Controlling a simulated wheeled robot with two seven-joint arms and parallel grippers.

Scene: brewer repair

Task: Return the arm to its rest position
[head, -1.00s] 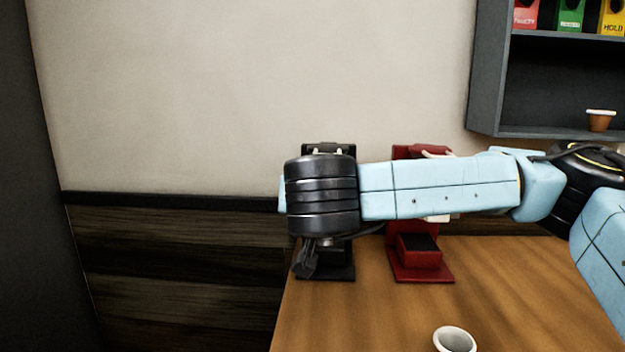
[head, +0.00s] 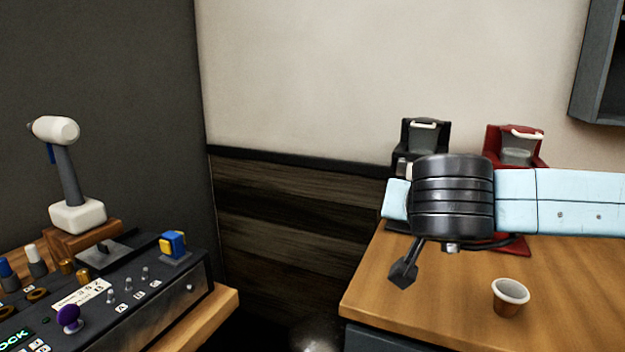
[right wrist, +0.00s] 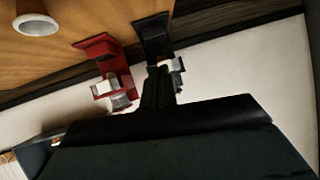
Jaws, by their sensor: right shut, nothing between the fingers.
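My right arm reaches in from the right in the head view, with its black wrist in front of the two brewers. My right gripper (head: 403,275) hangs below the wrist near the left edge of the wooden table, shut and empty. It also shows in the right wrist view (right wrist: 158,78), in front of the black brewer. The black brewer (head: 425,132) and the red brewer (head: 517,146) stand at the back of the table, their lower parts mostly hidden by my arm. Both brewers show upside down in the right wrist view. My left gripper is out of view.
At the left, a control panel (head: 150,300) with knobs and a white-headed tool on a stand (head: 68,175) occupy another bench. A gap separates the benches. A grey shelf (head: 600,70) hangs upper right.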

